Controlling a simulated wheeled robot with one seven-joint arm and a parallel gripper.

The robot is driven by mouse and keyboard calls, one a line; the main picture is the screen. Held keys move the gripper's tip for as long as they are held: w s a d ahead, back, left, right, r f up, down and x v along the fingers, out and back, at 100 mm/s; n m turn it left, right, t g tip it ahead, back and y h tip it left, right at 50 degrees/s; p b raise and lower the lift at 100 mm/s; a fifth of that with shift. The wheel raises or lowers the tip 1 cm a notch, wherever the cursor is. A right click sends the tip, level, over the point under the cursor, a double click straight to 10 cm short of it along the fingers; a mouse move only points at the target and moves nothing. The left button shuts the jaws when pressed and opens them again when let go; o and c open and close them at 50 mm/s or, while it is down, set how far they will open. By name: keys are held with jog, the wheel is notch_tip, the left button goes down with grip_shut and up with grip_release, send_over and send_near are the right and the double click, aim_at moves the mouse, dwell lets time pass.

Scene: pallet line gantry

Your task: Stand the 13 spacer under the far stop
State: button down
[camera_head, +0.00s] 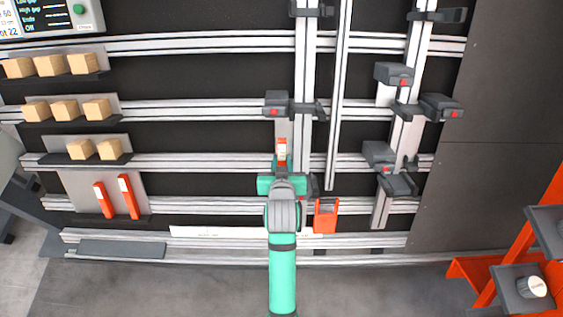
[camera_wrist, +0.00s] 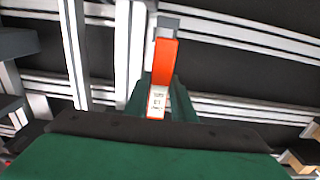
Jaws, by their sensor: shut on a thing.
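My gripper (camera_head: 282,170) is shut on an orange spacer (camera_head: 282,150) with a white label, held upright in front of the left vertical rail. The spacer also shows in the wrist view (camera_wrist: 165,65), its label towards me; the number is too small to read. Which stop is the far one is not marked.
Two more orange spacers (camera_head: 128,196) stand on a lower left shelf. Wooden blocks (camera_head: 65,111) sit on the shelves above. More grey stops (camera_head: 394,74) are on the right vertical rail. An orange bracket (camera_head: 326,217) is right of my gripper. An orange frame (camera_head: 480,275) stands at lower right.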

dwell(0.6)
jog(key=shift+w+a+f, duration=0.15)
jog(key=shift+w, duration=0.15)
jog(key=shift+d+x, duration=0.2)
jog(key=shift+x, duration=4.15)
jog(key=shift+w+a+f, duration=0.15)
jog(key=shift+f, duration=0.05)
jog(key=shift+f, duration=0.35)
jog(key=c, duration=1.4)
grip_release()
